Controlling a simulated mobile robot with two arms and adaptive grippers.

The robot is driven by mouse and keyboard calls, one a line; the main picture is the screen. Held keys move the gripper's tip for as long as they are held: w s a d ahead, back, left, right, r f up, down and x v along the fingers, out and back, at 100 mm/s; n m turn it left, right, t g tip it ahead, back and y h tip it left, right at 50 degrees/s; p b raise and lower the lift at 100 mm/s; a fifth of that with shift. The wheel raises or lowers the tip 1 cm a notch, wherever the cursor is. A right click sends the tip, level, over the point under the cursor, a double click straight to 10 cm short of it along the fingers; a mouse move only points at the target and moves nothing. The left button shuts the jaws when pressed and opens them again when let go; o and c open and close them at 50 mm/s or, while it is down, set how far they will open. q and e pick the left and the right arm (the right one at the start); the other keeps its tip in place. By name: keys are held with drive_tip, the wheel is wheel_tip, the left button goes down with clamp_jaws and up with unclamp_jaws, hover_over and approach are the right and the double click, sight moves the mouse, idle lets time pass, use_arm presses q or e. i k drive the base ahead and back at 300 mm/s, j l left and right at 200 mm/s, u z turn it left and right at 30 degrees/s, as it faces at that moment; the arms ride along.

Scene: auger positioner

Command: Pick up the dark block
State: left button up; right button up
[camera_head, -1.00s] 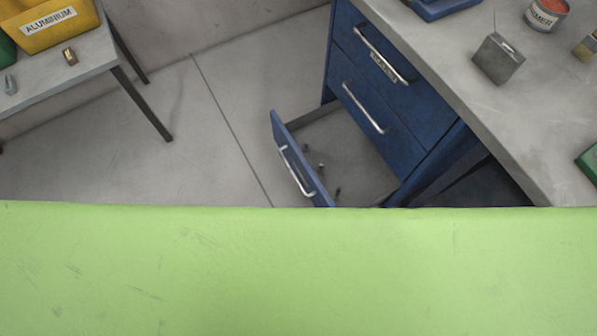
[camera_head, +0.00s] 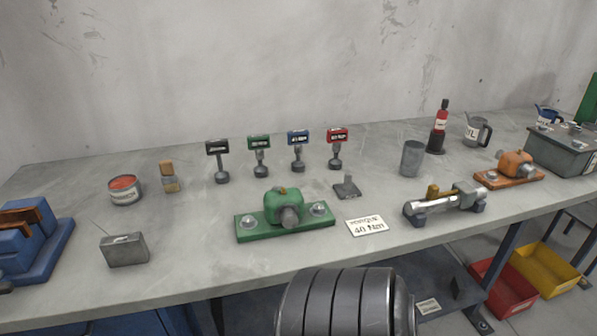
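A dark grey rectangular block (camera_head: 124,249) with a thin wire-like line on top stands near the front left of the grey workbench (camera_head: 200,262). A smaller dark grey piece (camera_head: 347,187) with a flat base and an upright part stands mid-bench, behind the white torque card. I cannot tell for sure which of the two is the dark block. Nothing touches either one. Neither of my grippers is in view.
A green fixture (camera_head: 285,213), a torque card (camera_head: 367,226) and a metal cylinder assembly (camera_head: 445,202) occupy the middle. Labelled tools (camera_head: 260,157) stand behind. A red tin (camera_head: 125,190) and blue vise (camera_head: 35,247) are left. A ribbed dark cylinder (camera_head: 345,303) covers the front edge.

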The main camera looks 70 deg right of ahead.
sight(458, 289)
drive_tip(key=z, duration=3.7)
drive_tip(key=i+l, duration=0.05)
drive_tip(key=l, duration=0.05)
